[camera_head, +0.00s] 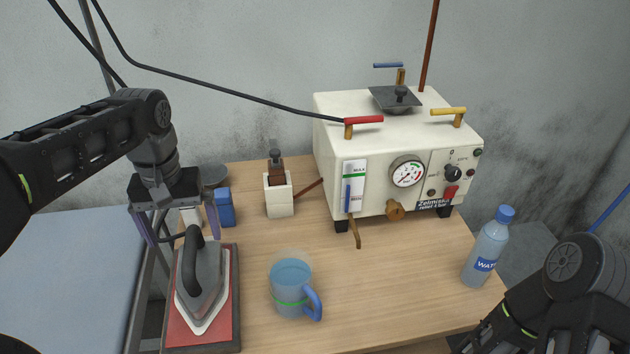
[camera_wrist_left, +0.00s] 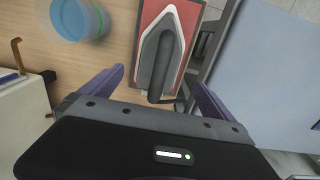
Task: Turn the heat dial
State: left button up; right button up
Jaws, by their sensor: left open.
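A black dial (camera_head: 453,173) sits on the right of the front panel of the white boiler box (camera_head: 345,205), below a "0" mark. A red switch is just under it. My left gripper (camera_head: 184,238) is open and empty, pointing down at the left of the table, far from the dial. Its fingers stand apart around the rear end of the iron's black handle, not visibly touching it. The left wrist view shows the iron (camera_wrist_left: 158,50) between and beyond the open fingers. My right arm shows at the lower right, but its gripper is out of view.
The iron rests on a red pad (camera_head: 228,330). A small white container (camera_head: 279,200) and a blue box (camera_head: 225,208) stand behind. Table between mug and bottle is clear.

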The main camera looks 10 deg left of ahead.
aim_at(452, 175)
jog(key=k, duration=1)
